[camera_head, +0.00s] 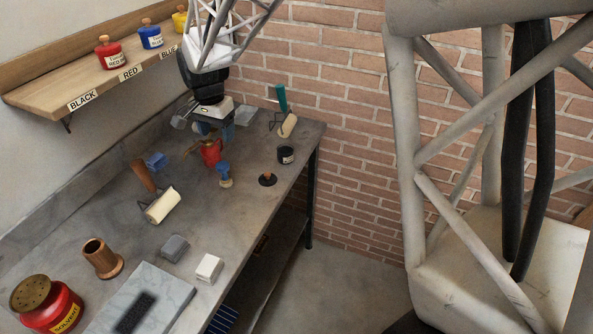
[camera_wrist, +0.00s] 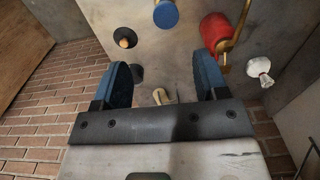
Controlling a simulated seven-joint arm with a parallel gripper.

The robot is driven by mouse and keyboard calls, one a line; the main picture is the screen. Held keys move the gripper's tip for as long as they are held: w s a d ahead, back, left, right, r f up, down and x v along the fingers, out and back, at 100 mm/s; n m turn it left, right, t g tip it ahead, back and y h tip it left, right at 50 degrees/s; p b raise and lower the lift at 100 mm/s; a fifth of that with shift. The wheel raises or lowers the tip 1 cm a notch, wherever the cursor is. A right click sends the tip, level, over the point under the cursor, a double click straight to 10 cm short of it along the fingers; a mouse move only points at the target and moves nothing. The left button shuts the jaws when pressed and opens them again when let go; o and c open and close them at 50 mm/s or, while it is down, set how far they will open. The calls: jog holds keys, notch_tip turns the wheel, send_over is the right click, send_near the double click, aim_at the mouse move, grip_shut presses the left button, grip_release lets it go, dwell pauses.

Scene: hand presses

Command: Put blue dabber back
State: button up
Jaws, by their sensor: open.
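In the wrist view my gripper (camera_wrist: 163,72) is open, with nothing held between the fingers. A shelf (camera_head: 40,98) on the left carries labels BLACK, RED and a partly hidden one.
A black dabber (camera_head: 267,180) with a wooden knob and a black jar (camera_head: 286,155) stand near the bench's right edge. A cream roller (camera_head: 288,125) lies behind them; another roller (camera_head: 163,206) lies left. Red (camera_head: 110,54) and blue (camera_head: 151,37) jars stand on the shelf.

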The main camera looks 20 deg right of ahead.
jog(key=s+d+r+n+t, duration=0.15)
jog(key=s+d+r, duration=0.25)
jog(key=s, duration=0.5)
jog(key=s+d+r+n, duration=0.3)
jog(key=s+d+r, duration=0.1)
jog(key=s, duration=0.4)
jog(key=s+d+n, duration=0.1)
jog(key=s+n, duration=0.1)
jog(key=s, duration=0.6)
jog(key=s+d+n, duration=0.2)
jog(key=s, duration=0.7)
jog(key=shift+s+d+t, duration=0.2)
jog(key=shift+d+t, duration=0.1)
jog(key=shift+t, duration=0.15)
